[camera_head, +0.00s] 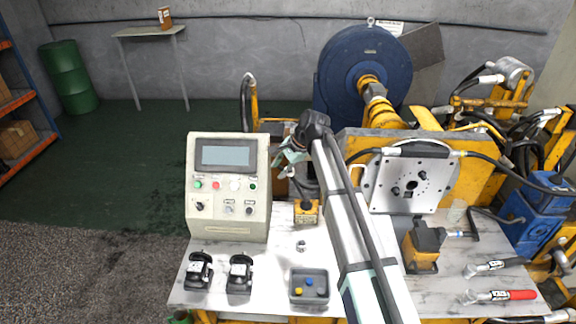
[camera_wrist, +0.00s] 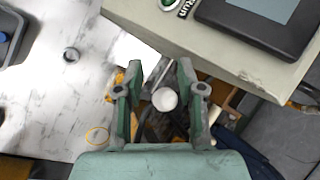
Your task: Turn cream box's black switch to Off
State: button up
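The cream box (camera_head: 228,222) stands on the left part of the white table, with a grey screen and a row of coloured buttons on its sloped front. Its black switch (camera_head: 200,206) is at the lower left of the panel, too small to read its setting. My gripper (camera_head: 286,162) is in the air just right of the box, apart from the switch. The box (camera_wrist: 215,45) shows there at the upper right with a green button; the switch is out of that view.
Two black devices (camera_head: 240,272) stand before the box. A grey tray (camera_head: 309,286), a metal nut (camera_head: 301,246) and a yellow-black block (camera_head: 306,212) lie to the right. A metal plate (camera_head: 410,182) stands at the right. The space directly before the panel looks clear.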

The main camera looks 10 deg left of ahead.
jog(key=shift+w+d+f+m, duration=0.15)
jog(key=shift+w+d, duration=0.2)
jog(key=shift+d, duration=0.4)
jog(key=shift+w+d+r+m, duration=0.15)
jog(key=shift+w+d, duration=0.15)
jog(key=shift+d, duration=0.45)
jog(key=shift+f, duration=0.1)
